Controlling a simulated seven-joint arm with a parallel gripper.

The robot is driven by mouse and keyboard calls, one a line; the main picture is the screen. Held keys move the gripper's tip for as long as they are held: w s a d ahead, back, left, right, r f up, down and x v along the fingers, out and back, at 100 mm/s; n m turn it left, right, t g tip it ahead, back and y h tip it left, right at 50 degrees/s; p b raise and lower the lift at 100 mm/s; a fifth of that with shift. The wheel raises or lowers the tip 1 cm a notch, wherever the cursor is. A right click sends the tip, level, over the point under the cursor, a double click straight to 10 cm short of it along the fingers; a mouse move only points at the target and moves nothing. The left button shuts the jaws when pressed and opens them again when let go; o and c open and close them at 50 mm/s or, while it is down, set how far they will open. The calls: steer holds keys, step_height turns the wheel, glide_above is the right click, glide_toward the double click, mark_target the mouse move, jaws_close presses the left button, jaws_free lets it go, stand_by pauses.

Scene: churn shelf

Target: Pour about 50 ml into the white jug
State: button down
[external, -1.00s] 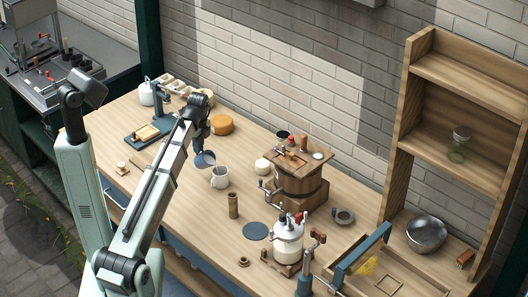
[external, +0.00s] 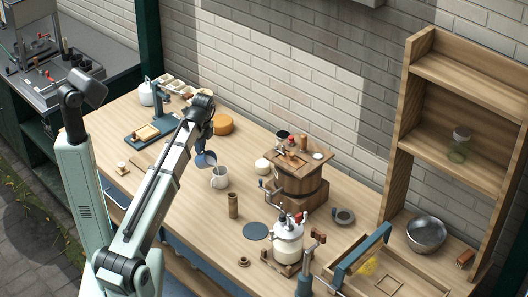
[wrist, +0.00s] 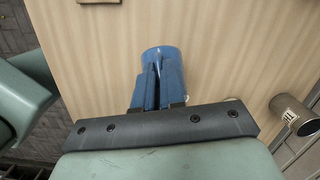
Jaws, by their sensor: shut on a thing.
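My gripper (external: 207,147) is shut on a small blue cup (external: 205,160), which is tilted. In the wrist view my gripper (wrist: 158,88) covers part of the blue cup (wrist: 163,56). The white jug (external: 219,179) stands upright on the bench, just below and to the right of the cup in the external view. The cup's lower edge is close to the jug's rim; I cannot tell whether they touch. No stream of liquid can be made out, and the levels inside the cup and jug are too small to read.
A brown cylinder (external: 233,205) stands right of the jug. A wooden churn (external: 299,185) and a white-bodied jar with a crank (external: 288,245) stand farther right. A blue stand (external: 156,125) is behind to the left. A wooden shelf (external: 393,165) rises at right.

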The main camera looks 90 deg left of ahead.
steer(key=shift+w+d+r+g+y+p, duration=0.5)
steer(key=shift+w+r+g+y, duration=0.3)
steer(key=shift+g, duration=0.3)
stand_by(1.1)
steer(key=shift+s+a+f+t+h, duration=0.5)
steer(key=shift+s+f+t+h, duration=0.2)
steer(key=shift+t, duration=0.3)
steer(key=shift+s+a+f+t+h, duration=0.1)
steer(key=shift+s+f+t+h, duration=0.2)
steer(key=shift+t, duration=0.2)
steer(key=shift+f, duration=0.1)
steer(key=shift+s+a+f+t+h+b, duration=0.4)
steer(key=shift+s+a+f+t+h, duration=0.15)
steer(key=shift+s+t, duration=0.2)
steer(key=shift+s+a+f+t+h+b, duration=0.4)
steer(key=shift+s+a+f+t+h, duration=0.3)
steer(key=shift+s+f+t, duration=0.4)
steer(key=shift+s+a+f+t+h+b, duration=0.35)
steer(key=shift+s+a+f+t+h, duration=0.35)
steer(key=shift+s+f+t, duration=0.4)
steer(key=shift+s+a+f+t+h+b, duration=0.4)
steer(key=shift+s+a+f+t+h, duration=0.25)
steer(key=shift+s+f+t, duration=0.4)
steer(key=shift+s+a+r, duration=0.1)
steer(key=shift+r, duration=0.05)
